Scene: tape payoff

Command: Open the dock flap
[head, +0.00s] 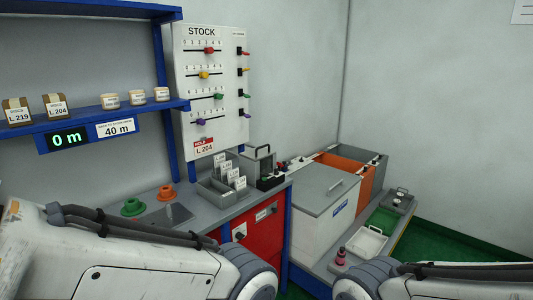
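I cannot tell for certain that this lid is the dock flap. My two arms come in along the bottom edge, the left one in front of the bench and the right one at the lower right. Neither gripper shows in the head view.
Green floor lies at right.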

